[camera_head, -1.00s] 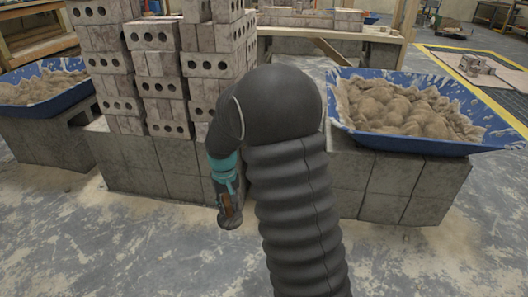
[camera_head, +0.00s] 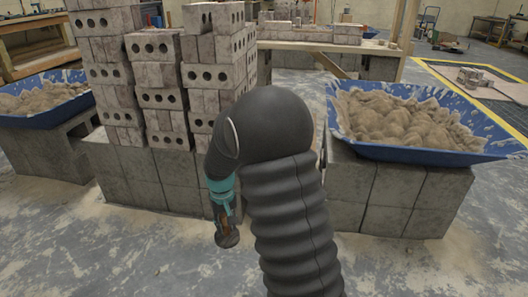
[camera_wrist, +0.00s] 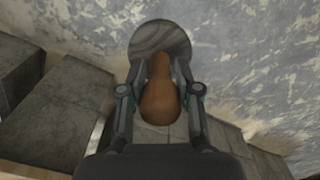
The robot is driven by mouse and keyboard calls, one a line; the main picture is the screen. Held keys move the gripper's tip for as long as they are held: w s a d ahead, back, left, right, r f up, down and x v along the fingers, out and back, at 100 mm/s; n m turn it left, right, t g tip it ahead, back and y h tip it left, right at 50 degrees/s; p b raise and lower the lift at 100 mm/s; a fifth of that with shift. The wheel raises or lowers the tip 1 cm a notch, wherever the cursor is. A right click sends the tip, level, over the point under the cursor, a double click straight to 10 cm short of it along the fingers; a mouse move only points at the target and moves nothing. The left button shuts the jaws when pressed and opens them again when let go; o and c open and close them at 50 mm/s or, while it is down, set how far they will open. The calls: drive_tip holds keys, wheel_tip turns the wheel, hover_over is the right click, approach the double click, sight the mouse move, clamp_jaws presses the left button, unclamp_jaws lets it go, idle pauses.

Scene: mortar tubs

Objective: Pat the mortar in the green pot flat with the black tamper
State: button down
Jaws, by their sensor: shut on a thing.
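My gripper (camera_wrist: 158,78) is shut on the tamper (camera_wrist: 160,100) in the wrist view. The tamper has a brown, wooden-looking handle between the fingers and a round dark grey plate (camera_wrist: 160,37) beyond the fingertips. In the head view my gripper (camera_head: 222,205) hangs low in front of the grey blocks, and the dark end of the tamper (camera_head: 228,238) points down over the floor. Part of the gripper and handle is small and hard to make out there. No green pot shows in either view.
A blue tub of mortar (camera_head: 425,153) stands on grey blocks (camera_head: 400,195) at the right. Another blue tub (camera_head: 45,117) stands at the left. Tall stacks of holed bricks (camera_head: 160,95) rise behind my gripper. The floor (camera_head: 130,255) in front is clear.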

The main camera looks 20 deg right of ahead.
idle(0.4)
wheel_tip(320, 180, up, 14)
drive_tip(key=p, duration=1)
idle(1.6)
idle(0.3)
drive_tip(key=shift+r+p, duration=0.6)
drive_tip(key=shift+r, duration=0.2)
drive_tip(key=f+b, duration=0.4)
drive_tip(key=f, duration=0.1)
drive_tip(key=f+b, duration=0.4)
drive_tip(key=f, duration=0.1)
drive_tip(key=s+f+b, duration=0.1)
drive_tip(key=f+b, duration=0.3)
drive_tip(key=f, duration=0.2)
drive_tip(key=shift+s+d, duration=0.1)
drive_tip(key=shift+d, duration=0.15)
drive_tip(key=shift+r, duration=0.25)
